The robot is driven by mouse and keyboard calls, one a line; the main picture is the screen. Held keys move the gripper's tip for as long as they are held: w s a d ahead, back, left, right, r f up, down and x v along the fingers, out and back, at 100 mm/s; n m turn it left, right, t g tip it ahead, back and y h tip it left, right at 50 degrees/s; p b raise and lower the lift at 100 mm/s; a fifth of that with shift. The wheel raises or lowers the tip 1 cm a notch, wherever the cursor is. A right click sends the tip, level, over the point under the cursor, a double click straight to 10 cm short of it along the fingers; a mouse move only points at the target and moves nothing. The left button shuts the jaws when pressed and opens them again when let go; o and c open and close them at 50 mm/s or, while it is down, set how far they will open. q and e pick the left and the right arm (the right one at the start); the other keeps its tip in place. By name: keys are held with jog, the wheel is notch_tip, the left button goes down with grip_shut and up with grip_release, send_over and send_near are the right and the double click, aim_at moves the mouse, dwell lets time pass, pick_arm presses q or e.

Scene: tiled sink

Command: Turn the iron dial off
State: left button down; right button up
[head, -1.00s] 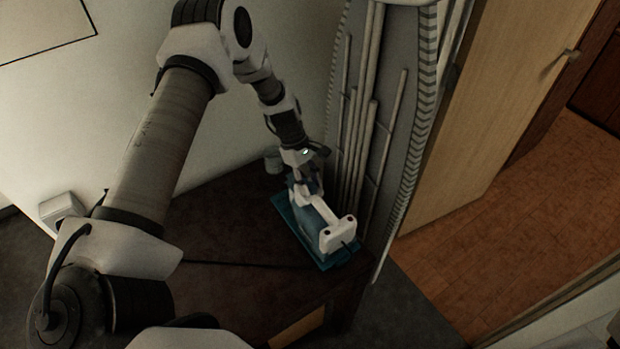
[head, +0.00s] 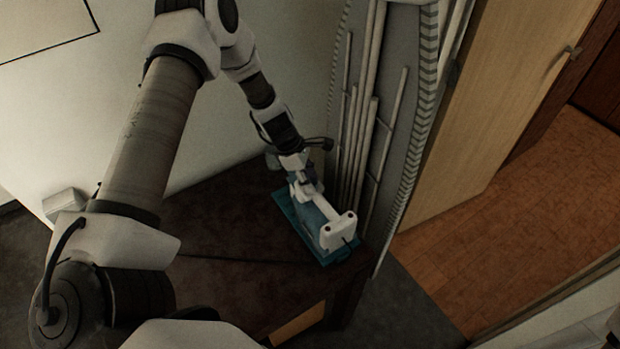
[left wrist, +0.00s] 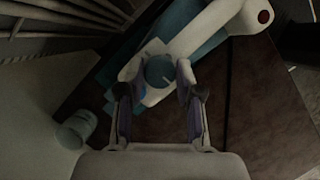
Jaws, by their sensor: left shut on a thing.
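The iron, white and teal, stands on a dark table. Its white handle (head: 338,230) points to the front right, with a teal base (head: 293,222) under it. In the left wrist view its round blue dial (left wrist: 159,71) sits on the white body (left wrist: 205,35). My left gripper (head: 305,188) is at the rear of the iron. In the left wrist view its two fingers (left wrist: 155,84) are on either side of the dial, shut on it with a wide gap between them. The dial's marking cannot be read. My right gripper is not in view.
The dark table (head: 220,225) is bare left of the iron. A small pale cup (left wrist: 76,128) stands by the wall. A grey ironing board (head: 400,110) with pale rods leans just right of the iron. A wooden door (head: 505,90) stands open further right.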

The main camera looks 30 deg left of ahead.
pick_arm(q)
jog(key=shift+s+f, duration=0.1)
jog(key=c, duration=0.7)
grip_release()
jog(key=shift+c, duration=0.2)
jog(key=v, duration=1.2)
jog(key=shift+a, duration=0.15)
jog(key=shift+f, duration=0.1)
